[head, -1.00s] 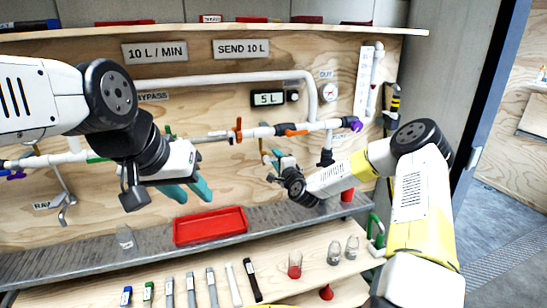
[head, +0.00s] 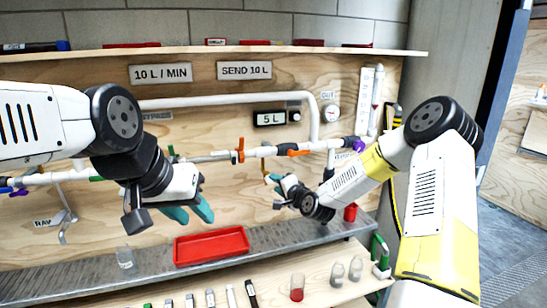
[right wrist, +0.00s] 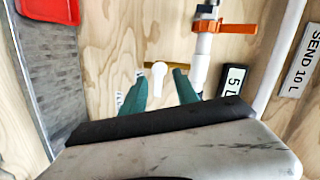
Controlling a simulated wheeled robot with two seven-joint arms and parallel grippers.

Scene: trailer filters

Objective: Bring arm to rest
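My left gripper (head: 190,218) hangs in front of the plywood wall at the left, above the left end of the red tray. Its two teal fingers are apart, with nothing seen between them. My right gripper (head: 271,180) is near the wall, below the pipe with the orange handles. In the right wrist view its teal fingers (right wrist: 161,76) are spread. A white rounded fitting (right wrist: 158,80) shows between them, beyond the tips; I cannot tell if they touch it. The right forearm slopes up to the raised elbow at the right.
A red tray (head: 211,258) lies on the grey metal ledge (head: 95,285), with a clear glass (head: 125,257) to its left. Tools and glasses, one with red contents (head: 297,288), stand on the lower wooden shelf. Pipes with an orange valve handle (head: 239,149) cross the wall.

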